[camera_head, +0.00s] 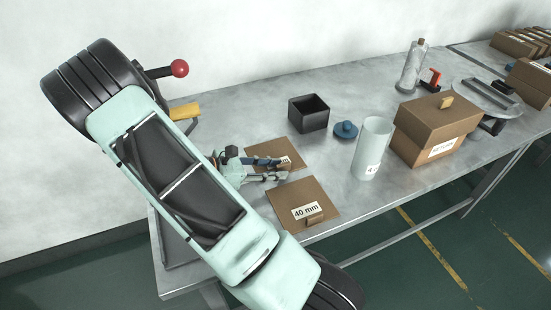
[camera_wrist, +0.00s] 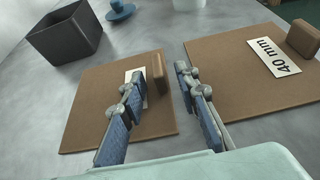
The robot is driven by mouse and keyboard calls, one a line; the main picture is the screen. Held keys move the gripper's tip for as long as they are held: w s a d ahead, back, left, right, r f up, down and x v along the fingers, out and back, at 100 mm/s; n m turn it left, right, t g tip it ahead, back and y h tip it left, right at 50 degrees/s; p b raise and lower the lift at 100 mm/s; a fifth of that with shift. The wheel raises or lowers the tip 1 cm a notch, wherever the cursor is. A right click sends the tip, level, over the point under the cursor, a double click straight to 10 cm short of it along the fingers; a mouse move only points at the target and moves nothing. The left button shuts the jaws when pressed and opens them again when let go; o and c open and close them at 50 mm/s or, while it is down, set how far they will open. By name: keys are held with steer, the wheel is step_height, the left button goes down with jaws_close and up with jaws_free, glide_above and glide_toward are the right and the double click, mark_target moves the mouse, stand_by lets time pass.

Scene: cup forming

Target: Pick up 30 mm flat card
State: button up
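A flat brown card (camera_head: 268,149) lies on the table beside my gripper. Its white label is partly hidden by a finger, so I cannot read its size. In the wrist view this card (camera_wrist: 88,105) carries a small upright brown tab (camera_wrist: 157,68) at its right side. My gripper (camera_head: 281,169) is open, with blue-padded fingers. In the wrist view the left finger overlaps the card and label, and the tab shows between the fingertips (camera_wrist: 162,76). I cannot tell whether a finger touches the tab.
A card labelled "40 mm" (camera_head: 327,192) lies close by, nearer the front edge. A black open box (camera_head: 309,116), a blue knobbed lid (camera_head: 345,132), a pale cylinder (camera_head: 372,150) and a brown carton (camera_head: 432,137) stand to the right. Bare table (camera_head: 240,105) shows behind.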

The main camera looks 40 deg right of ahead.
jaws_close()
steer(key=shift+r, duration=0.1)
